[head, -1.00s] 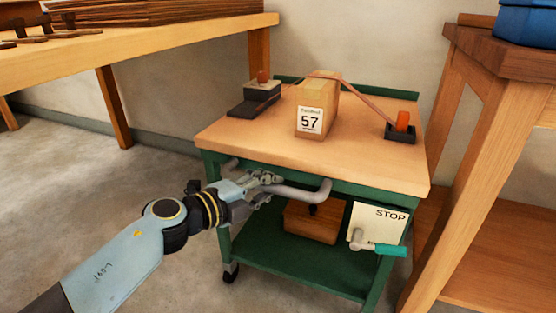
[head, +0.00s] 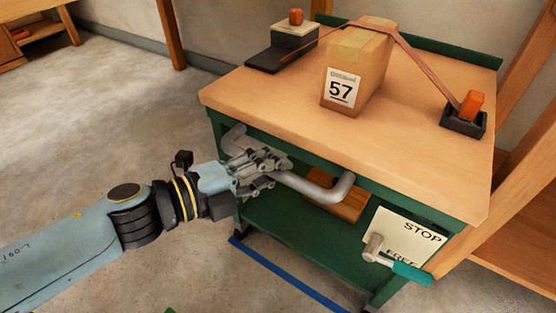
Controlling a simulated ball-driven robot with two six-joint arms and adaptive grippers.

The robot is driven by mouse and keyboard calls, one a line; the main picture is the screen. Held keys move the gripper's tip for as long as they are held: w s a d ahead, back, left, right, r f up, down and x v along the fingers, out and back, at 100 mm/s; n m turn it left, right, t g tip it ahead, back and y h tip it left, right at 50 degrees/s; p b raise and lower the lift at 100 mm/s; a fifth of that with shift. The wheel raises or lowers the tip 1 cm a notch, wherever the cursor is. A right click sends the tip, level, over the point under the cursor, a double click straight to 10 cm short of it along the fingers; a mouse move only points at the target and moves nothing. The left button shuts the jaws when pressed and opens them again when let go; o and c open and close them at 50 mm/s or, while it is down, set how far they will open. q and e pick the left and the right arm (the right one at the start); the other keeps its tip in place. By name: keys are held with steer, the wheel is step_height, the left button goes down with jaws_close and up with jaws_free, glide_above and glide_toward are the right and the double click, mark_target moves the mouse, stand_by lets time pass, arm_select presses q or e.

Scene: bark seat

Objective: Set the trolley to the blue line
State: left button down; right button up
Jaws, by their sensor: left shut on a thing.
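The trolley has a pale wooden top (head: 270,95) and a green frame with a lower shelf (head: 300,235). A grey bar handle (head: 312,188) runs along its near side. My left gripper (head: 265,170) is shut on the handle, left of its middle. The blue line (head: 290,274) lies on the floor along the trolley's near side, close to its front wheels. A STOP/FREE plate (head: 405,235) hangs at the trolley's right end, with a teal-gripped lever (head: 410,273) pointing right and slightly down. My right gripper is not in view.
A block marked 57 (head: 355,75) is strapped on the trolley top between two dark fittings. A brown wooden block (head: 340,205) sits under the top. Wooden bench parts (head: 525,215) stand close on the right. Floor at left is open.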

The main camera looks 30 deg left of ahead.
arm_select(q)
steer(key=shift+f, duration=0.1)
steer(key=c, duration=1.7)
jaws_free()
steer(key=o, duration=0.5)
steer(key=shift+c, duration=0.2)
steer(key=shift+o, duration=0.4)
steer(key=v, duration=1.2)
